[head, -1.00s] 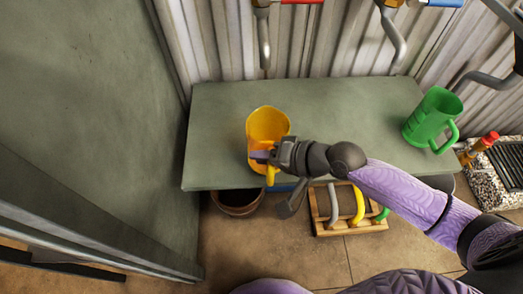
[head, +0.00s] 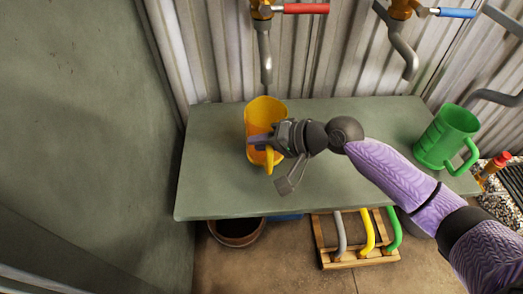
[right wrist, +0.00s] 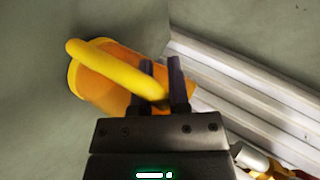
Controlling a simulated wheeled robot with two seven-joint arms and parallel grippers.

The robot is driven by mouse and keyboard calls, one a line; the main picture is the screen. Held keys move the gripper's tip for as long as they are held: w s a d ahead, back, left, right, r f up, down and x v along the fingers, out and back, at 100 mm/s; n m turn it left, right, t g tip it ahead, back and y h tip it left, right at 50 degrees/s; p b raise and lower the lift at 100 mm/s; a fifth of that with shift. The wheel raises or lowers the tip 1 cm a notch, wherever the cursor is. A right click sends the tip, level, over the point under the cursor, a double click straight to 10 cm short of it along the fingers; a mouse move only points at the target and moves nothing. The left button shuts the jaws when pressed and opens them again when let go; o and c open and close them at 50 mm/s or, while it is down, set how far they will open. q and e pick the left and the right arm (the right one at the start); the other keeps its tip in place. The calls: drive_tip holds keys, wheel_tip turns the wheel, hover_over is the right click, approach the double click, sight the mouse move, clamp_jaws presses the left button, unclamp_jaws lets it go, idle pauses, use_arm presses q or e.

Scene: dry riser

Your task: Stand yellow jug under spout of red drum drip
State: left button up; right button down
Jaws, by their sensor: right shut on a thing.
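The yellow jug (head: 266,108) is over the left part of the grey-green bench, its open top facing up. My right gripper (head: 262,142) is shut on the jug's handle, which faces the front. The handle also shows in the right wrist view (right wrist: 110,65), running to between the fingers (right wrist: 163,88). The tap with the red lever (head: 305,9) is on the back wall. Its grey spout (head: 265,58) ends just above the jug's rim in the picture. I cannot tell whether the jug's base touches the bench. No drum shows. My left gripper is not in view.
The bench (head: 215,190) is clear in its middle. A green jug (head: 446,137) stands at its right end. A blue-lever tap (head: 457,13) has a spout (head: 402,52) further right. A wooden rack (head: 322,242) and a brown pot (head: 237,230) are below the front edge.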

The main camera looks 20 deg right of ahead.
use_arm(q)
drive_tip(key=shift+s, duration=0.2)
use_arm(e)
drive_tip(key=shift+f, duration=0.2)
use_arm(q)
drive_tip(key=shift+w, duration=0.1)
use_arm(e)
drive_tip(key=shift+f, duration=0.1)
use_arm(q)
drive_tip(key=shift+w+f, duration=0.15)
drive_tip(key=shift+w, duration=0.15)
use_arm(e)
drive_tip(key=shift+f, duration=0.1)
drive_tip(key=c, duration=0.5)
unclamp_jaws()
use_arm(q)
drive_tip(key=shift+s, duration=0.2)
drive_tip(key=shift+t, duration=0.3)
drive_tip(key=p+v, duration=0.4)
drive_tip(key=p, duration=0.1)
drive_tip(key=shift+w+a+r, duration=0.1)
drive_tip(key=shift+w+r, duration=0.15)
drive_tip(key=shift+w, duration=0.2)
use_arm(e)
drive_tip(key=v, duration=1)
drive_tip(key=shift+f, duration=0.1)
